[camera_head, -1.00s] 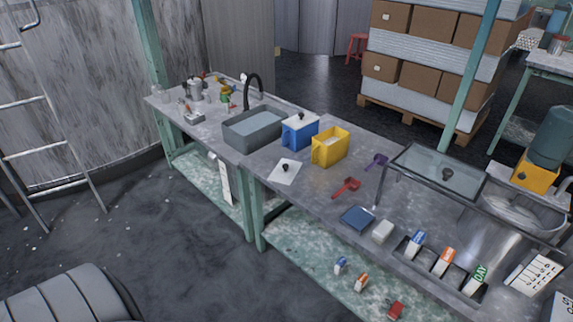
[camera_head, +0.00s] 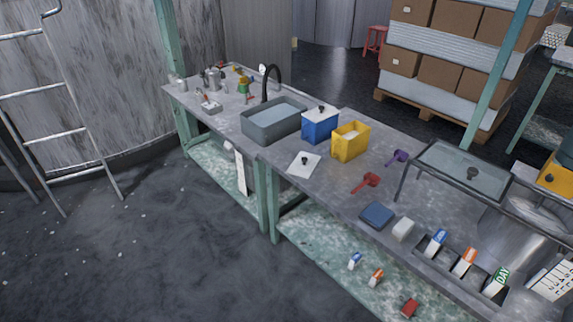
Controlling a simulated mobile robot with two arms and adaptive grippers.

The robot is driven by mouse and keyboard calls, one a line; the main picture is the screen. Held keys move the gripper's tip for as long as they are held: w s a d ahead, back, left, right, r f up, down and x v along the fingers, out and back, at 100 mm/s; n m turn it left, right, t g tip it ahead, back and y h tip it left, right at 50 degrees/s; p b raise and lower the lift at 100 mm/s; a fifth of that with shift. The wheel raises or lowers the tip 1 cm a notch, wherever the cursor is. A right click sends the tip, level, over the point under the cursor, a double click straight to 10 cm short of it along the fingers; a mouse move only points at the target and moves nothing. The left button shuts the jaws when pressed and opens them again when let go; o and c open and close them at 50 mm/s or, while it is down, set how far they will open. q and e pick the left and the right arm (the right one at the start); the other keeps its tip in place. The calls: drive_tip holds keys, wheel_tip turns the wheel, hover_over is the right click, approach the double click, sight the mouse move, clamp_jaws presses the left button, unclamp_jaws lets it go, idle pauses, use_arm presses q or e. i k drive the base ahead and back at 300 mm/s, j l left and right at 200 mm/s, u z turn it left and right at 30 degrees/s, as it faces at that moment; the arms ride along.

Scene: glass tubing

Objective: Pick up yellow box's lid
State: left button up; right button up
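The yellow box (camera_head: 350,143) stands open on the grey workbench, right of the blue box (camera_head: 320,126). A white square lid with a dark knob (camera_head: 304,164) lies flat on the bench near the front edge, in front of the two boxes. The blue box has a similar white lid (camera_head: 320,110) with a dark knob on top. Neither of my grippers shows in the head view.
A grey sink (camera_head: 272,122) with a black tap is left of the boxes. A red scoop (camera_head: 366,182), a purple scoop (camera_head: 397,158) and a blue tray (camera_head: 377,215) lie to the right. Floor in front of the bench (camera_head: 150,255) is clear.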

sight(303, 166)
drive_tip(key=i+j+z, duration=0.15)
drive_tip(key=z, duration=0.35)
drive_tip(key=i+j+z, duration=0.2)
drive_tip(key=z, duration=0.3)
